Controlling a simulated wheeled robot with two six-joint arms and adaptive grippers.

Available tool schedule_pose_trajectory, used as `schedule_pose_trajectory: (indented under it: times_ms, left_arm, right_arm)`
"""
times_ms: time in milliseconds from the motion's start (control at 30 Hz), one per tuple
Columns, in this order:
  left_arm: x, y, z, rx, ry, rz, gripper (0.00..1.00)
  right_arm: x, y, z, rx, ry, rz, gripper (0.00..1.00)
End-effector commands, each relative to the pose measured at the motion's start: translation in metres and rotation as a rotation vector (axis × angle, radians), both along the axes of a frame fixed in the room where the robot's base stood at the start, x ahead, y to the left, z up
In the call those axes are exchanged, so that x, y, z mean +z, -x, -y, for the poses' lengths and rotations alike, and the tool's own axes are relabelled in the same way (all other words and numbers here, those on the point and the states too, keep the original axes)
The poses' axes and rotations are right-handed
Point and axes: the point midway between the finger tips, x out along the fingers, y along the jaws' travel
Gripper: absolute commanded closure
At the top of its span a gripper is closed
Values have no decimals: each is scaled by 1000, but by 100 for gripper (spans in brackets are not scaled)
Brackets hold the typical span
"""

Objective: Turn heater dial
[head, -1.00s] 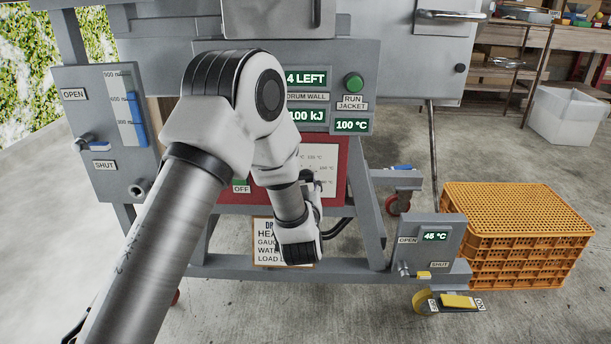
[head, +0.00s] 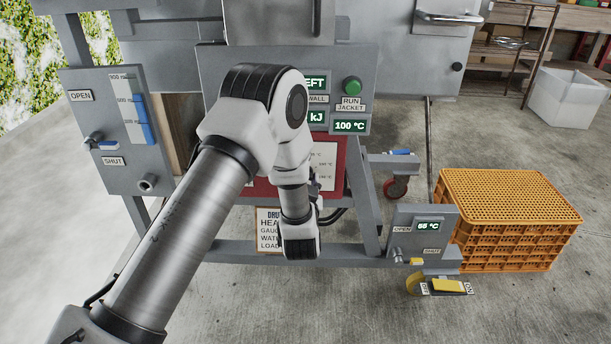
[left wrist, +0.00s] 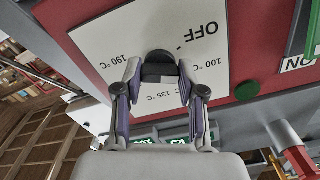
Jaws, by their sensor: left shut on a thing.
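The heater dial (left wrist: 158,66) is a dark round knob on a white scale plate (left wrist: 100,40), seen upside down in the left wrist view. The plate carries OFF, 100 °C, 135 °C and 190 °C marks; which one the dial points to I cannot tell. My left gripper (left wrist: 159,74) is shut on the dial, one finger on each side. In the head view the plate (head: 326,158) shows in part on the red panel (head: 338,186), and my left arm hides the dial and most of the gripper. My right gripper is in neither view.
A green RUN JACKET button (head: 352,87) and a 100 °C readout (head: 350,126) are above the red panel. A grey valve box (head: 412,229) with its own temperature readout stands low at right. Orange crates (head: 512,196) are stacked beside it. Open concrete floor lies in front.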

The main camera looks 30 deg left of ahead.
Motion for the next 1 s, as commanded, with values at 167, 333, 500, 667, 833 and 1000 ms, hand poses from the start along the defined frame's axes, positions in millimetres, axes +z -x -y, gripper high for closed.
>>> schedule_pose_trajectory:
  times_ms: [167,333,500,667,833,1000]
  left_arm:
    - [0,0,0,0,-2,1,95]
    - [1,0,0,0,-2,1,57]
    - [0,0,0,1,-2,1,35]
    - [0,0,0,0,-1,0,35]
    - [-1,9,7,-2,-1,-3,35]
    - [-1,42,28,-5,-3,-4,35]
  right_arm:
    - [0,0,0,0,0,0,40]
    - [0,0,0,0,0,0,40]
    - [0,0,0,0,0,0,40]
    - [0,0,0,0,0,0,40]
    - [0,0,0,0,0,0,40]
    - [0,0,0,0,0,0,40]
